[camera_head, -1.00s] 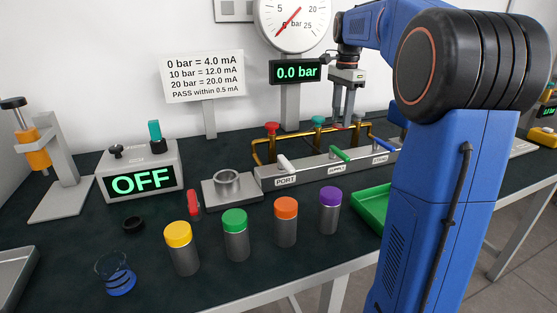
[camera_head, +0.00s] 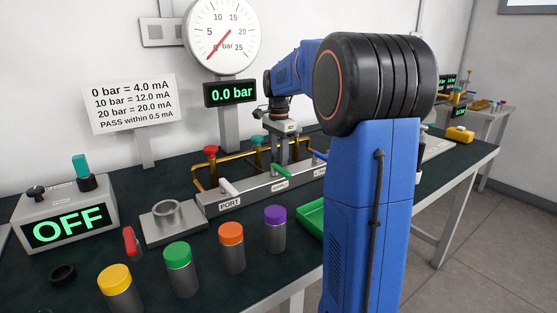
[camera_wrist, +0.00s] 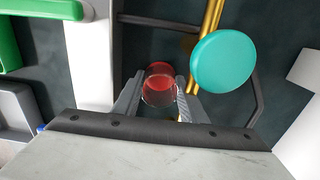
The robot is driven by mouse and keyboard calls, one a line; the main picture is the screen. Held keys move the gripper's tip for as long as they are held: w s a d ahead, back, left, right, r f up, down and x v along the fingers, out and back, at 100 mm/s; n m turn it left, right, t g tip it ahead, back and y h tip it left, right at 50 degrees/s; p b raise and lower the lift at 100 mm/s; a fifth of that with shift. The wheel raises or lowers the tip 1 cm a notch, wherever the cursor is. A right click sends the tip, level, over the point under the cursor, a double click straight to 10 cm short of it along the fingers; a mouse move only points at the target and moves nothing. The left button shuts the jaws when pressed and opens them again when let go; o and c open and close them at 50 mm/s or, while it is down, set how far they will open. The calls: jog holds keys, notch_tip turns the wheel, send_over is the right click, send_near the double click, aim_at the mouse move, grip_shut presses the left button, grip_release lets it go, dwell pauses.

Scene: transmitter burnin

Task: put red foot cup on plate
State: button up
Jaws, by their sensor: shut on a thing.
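The red foot cup (camera_wrist: 160,85) is clear with a red foot and sits between my fingertips in the wrist view. My gripper (camera_wrist: 157,92) is shut on it, one finger on each side. In the head view my gripper (camera_head: 283,160) points down at the valve manifold, to the right of the teal knob (camera_head: 257,141). The cup cannot be made out in the head view. I cannot identify a plate for certain in either view.
The manifold (camera_head: 245,196) has brass pipes, coloured levers and a red knob (camera_head: 210,150). The teal knob (camera_wrist: 223,60) is close to the cup's right in the wrist view. Several colour-capped canisters, a ring fixture (camera_head: 150,231) and a green tray (camera_head: 309,222) stand nearer.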

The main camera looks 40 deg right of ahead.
jog(key=shift+f, duration=0.1)
jog(key=o, duration=1.1)
jog(key=shift+c, duration=0.2)
